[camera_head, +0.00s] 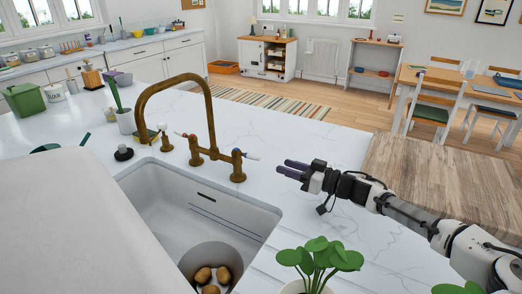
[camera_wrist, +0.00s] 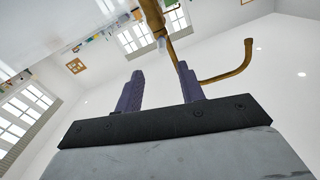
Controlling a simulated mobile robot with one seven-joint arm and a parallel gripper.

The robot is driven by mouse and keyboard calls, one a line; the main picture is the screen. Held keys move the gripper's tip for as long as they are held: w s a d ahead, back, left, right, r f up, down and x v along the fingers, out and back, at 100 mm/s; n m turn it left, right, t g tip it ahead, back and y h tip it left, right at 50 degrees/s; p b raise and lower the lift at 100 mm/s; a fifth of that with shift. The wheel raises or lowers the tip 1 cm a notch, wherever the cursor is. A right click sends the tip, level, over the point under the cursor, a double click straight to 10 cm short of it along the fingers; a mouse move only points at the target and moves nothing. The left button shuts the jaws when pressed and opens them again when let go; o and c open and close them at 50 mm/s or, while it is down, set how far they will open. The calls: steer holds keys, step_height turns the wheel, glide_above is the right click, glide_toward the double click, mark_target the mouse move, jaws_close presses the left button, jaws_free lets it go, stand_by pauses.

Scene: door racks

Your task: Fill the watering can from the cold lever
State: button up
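The brass tap (camera_head: 207,105) arches over the white sink (camera_head: 163,200). Its right lever (camera_head: 251,156) has a white handle with a bluish tip; its left lever (camera_head: 181,134) has a reddish tip. My gripper (camera_head: 284,168) is to the right of the right lever, apart from it, fingers pointing left towards it. In the wrist view the two purple fingers (camera_wrist: 160,88) stand apart with nothing between them, and the tap (camera_wrist: 228,74) shows beyond. A dark green object (camera_head: 45,148) at the left is mostly hidden by a pale foreground shape; I cannot tell whether it is the watering can.
A round pot (camera_head: 230,250) with several potatoes stands in the sink. A leafy plant (camera_head: 318,258) stands at the front, below my gripper. A wooden board (camera_head: 420,185) lies on the right. Bare white worktop (camera_head: 310,140) lies behind my gripper.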

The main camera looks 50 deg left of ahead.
mark_target(253, 156)
steer(key=p+x, duration=0.2)
steer(key=x, duration=0.4)
steer(key=p+x, duration=0.1)
steer(key=x, duration=0.5)
steer(key=shift+s+d+r+p, duration=0.1)
steer(key=shift+s+r+p, duration=0.1)
steer(key=shift+p, duration=0.2)
steer(key=shift+s+a+f, duration=0.1)
steer(key=shift+a+f, duration=0.05)
steer(key=shift+a, duration=0.4)
steer(key=shift+c, duration=0.5)
jaws_close()
